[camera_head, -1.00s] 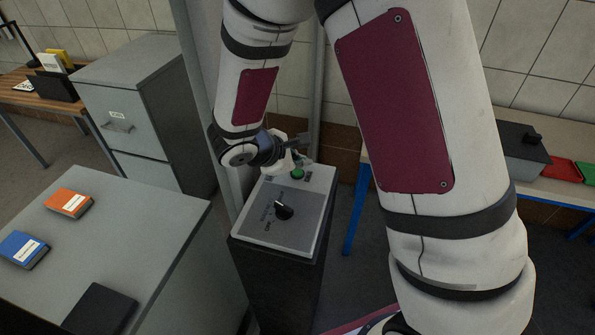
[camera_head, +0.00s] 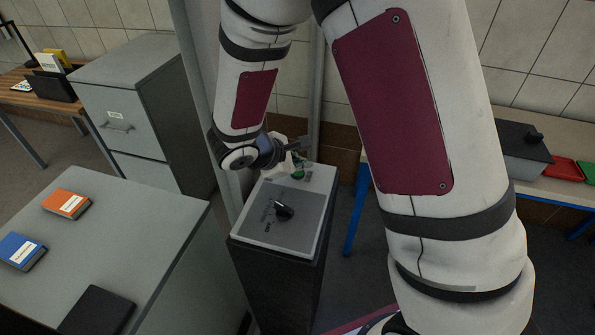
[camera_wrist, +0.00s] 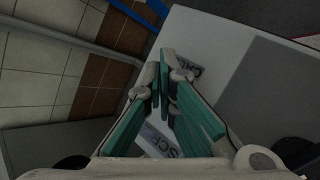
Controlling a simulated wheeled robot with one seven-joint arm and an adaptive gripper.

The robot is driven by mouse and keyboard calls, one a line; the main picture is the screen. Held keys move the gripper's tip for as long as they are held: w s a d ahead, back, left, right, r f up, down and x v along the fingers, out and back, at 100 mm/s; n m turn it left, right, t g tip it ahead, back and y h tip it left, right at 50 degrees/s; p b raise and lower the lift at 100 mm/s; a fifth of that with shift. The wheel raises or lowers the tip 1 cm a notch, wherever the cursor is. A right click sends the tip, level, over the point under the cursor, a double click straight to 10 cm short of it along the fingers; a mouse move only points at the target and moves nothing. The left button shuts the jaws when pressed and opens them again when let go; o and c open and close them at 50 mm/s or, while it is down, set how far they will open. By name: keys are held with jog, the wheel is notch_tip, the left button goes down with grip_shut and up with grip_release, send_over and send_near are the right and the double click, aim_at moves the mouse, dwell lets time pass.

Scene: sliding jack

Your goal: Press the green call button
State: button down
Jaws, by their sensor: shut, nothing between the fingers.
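The green call button (camera_head: 298,174) sits near the far end of the sloped top of a grey control pedestal (camera_head: 267,245). My gripper (camera_head: 300,160) is over that far end in the head view, just above or at the button; whether it touches cannot be told.
A black rotary knob (camera_head: 283,210) stands on the same panel, nearer the camera. A grey table (camera_head: 130,225) with books is at left, beside a filing cabinet (camera_head: 120,100). A blue-legged bench (camera_head: 352,215) is at right. A post rises behind the pedestal.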

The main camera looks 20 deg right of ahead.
aim_at(300, 173)
jog(key=shift+f+b, duration=0.35)
jog(key=shift+f, duration=0.1)
dwell(0.5)
jog(key=shift+r, duration=0.1)
jog(key=shift+r+p, duration=0.45)
jog(key=shift+r, duration=0.35)
jog(key=shift+r+p, duration=1.2)
jog(key=shift+r, duration=1.3)
